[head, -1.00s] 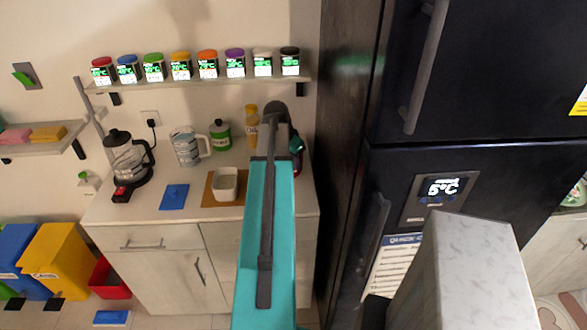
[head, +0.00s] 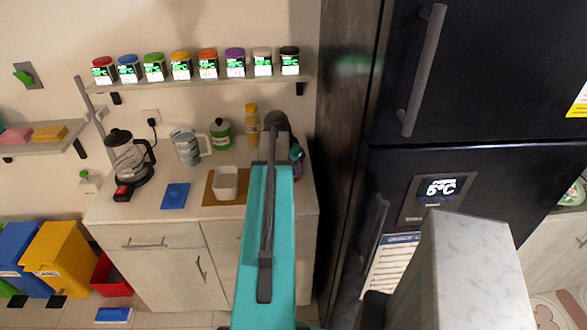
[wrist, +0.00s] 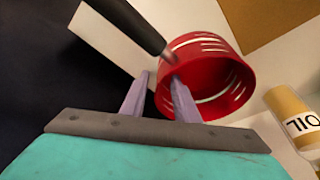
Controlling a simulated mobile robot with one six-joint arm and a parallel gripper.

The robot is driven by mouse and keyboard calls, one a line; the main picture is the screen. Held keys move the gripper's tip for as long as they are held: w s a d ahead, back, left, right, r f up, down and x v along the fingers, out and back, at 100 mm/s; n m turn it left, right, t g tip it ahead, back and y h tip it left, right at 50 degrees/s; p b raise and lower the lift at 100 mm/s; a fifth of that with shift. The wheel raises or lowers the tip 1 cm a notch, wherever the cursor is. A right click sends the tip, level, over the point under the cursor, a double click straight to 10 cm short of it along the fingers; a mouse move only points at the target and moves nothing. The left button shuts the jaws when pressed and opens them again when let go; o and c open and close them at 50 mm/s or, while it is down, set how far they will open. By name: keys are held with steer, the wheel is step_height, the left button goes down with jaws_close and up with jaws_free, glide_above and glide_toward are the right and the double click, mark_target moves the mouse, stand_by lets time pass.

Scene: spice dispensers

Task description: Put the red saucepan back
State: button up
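The red saucepan (wrist: 232,88) shows in the wrist view, just beyond my fingertips, with its open inside towards the camera and pale slits or stripes on its wall. Its dark handle (wrist: 128,20) runs to the upper left. My gripper (wrist: 160,80) has its two purple-grey fingers apart. The right finger overlaps the pan's near wall in the picture; I cannot tell whether it touches. Nothing is visibly clamped. In the head view my teal arm covers the gripper and most or all of the pan.
The counter (head: 140,208) carries a coffee maker (head: 128,160), a blue mat (head: 175,196), a brown board (head: 211,200) with a white bowl (head: 225,182), and an oil bottle (head: 252,122). A spice shelf (head: 200,86) hangs above. The dark fridge (head: 345,150) stands close on the right.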

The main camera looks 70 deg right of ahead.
steer(key=shift+r, duration=0.25)
steer(key=b+v, duration=0.3)
steer(key=v, duration=0.8)
steer(key=shift+a+r, duration=0.25)
steer(key=shift+r, duration=0.1)
steer(key=shift+w, duration=0.15)
stand_by(0.9)
